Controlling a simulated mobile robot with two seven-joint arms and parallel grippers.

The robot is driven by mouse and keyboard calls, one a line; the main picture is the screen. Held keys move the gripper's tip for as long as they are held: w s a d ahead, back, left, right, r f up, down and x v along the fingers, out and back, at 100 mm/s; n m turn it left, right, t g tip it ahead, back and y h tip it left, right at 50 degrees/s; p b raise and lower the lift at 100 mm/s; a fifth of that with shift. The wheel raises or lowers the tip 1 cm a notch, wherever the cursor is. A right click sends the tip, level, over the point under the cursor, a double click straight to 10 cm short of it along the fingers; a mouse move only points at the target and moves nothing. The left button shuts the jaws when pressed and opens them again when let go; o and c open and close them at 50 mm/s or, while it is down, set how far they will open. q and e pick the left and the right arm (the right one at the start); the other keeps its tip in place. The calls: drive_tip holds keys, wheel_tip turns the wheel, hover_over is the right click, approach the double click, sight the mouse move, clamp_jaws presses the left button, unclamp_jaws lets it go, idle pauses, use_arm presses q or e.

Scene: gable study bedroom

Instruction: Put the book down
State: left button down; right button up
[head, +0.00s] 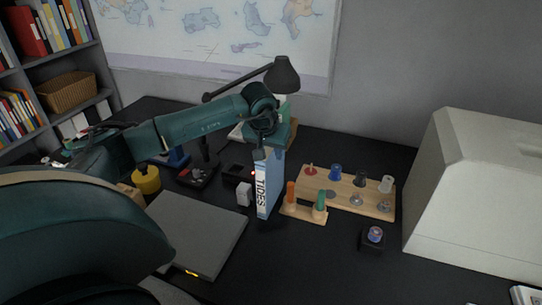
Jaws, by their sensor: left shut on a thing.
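A blue book with a white spine label reading "TIDES" (262,190) stands upright near the middle of the head view. My left gripper (266,152) comes down from above and is shut on the top of the book. The book is above or on the black desk (300,255); I cannot tell whether its bottom edge touches the surface. My right gripper is not in view.
A wooden peg board (344,205) and a small rack with orange and green pegs (304,211) are close right of the book. A closed grey laptop (200,232) lies left. A large pale case (475,200) stands right. The front middle desk is clear.

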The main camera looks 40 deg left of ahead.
use_arm(q)
drive_tip(key=shift+f, duration=1)
drive_tip(key=c, duration=1.6)
unclamp_jaws()
drive_tip(key=shift+f, duration=0.1)
drive_tip(key=o, duration=0.5)
